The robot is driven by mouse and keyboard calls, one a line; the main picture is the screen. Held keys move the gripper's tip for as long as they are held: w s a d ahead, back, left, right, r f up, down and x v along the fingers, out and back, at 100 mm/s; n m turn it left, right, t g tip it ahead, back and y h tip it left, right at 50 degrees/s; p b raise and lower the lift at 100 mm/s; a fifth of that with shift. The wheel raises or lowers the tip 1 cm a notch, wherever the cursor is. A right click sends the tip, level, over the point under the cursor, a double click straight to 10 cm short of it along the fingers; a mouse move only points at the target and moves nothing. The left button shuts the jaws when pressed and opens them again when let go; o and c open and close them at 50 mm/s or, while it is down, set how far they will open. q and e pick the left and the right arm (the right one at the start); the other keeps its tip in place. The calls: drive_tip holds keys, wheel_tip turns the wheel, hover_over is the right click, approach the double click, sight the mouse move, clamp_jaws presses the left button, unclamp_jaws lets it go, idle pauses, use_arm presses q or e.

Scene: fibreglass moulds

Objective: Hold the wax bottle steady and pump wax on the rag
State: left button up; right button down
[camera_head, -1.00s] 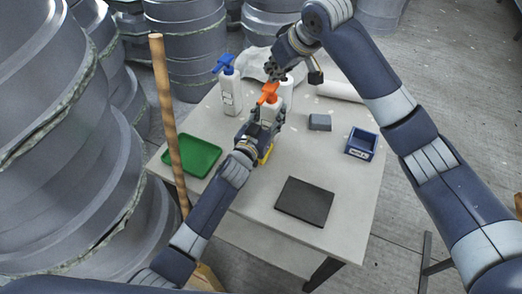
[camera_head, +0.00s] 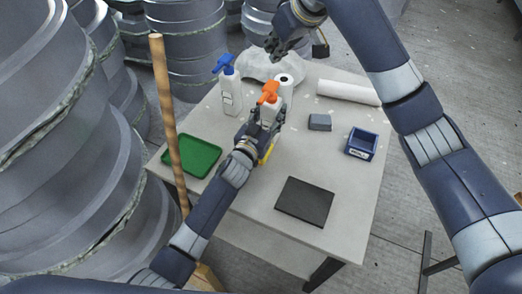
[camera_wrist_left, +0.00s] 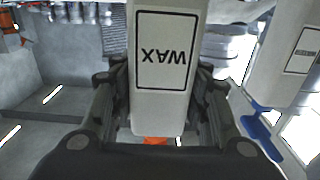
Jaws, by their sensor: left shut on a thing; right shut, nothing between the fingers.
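The wax bottle (camera_head: 268,111) is white with an orange pump head and stands on the table. It also shows in the left wrist view, its WAX label (camera_wrist_left: 166,50) upside down. My left gripper (camera_head: 264,124) is shut around the bottle's body, with a finger on each side in the left wrist view. My right gripper (camera_head: 277,46) is shut and empty, above the table's back edge and apart from the pump head. A crumpled white cloth (camera_head: 250,65), perhaps the rag, lies at the back of the table. Something yellow (camera_head: 266,153) is partly hidden by the left gripper.
A white bottle with a blue pump (camera_head: 230,92) stands left of the wax bottle. A green tray (camera_head: 192,156), dark pad (camera_head: 304,201), blue bin (camera_head: 361,143), grey block (camera_head: 320,122) and white rolls (camera_head: 349,91) lie around. A wooden pole (camera_head: 168,110) stands at the left table edge.

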use_arm(q)
drive_tip(key=o, duration=1.3)
drive_tip(key=shift+c, duration=0.2)
drive_tip(key=v, duration=1.2)
drive_tip(key=shift+a+f, duration=0.1)
